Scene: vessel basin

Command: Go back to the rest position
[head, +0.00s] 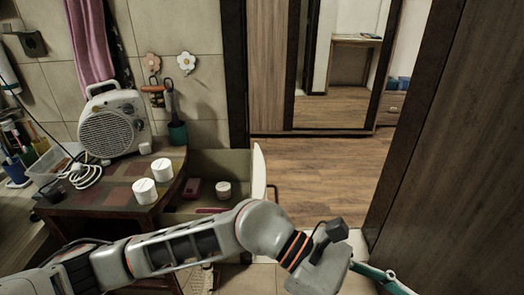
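My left arm reaches in from the lower left and crosses the bottom of the head view. My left gripper (372,272) is at the lower right, past the open drawer and above the floor. A teal and metal part shows at its end and runs down towards the bottom edge. The fingertips are not clearly seen, so I cannot tell whether it is open or shut, or whether it holds anything. My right gripper is not in view.
A small table (112,165) carries a white fan heater (112,124) and two white jars (152,182). A drawer (259,172) stands open, holding a white jar (223,189) and a red box (193,188). A dark panel (455,150) stands at right. The wooden floor (315,175) beyond is clear.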

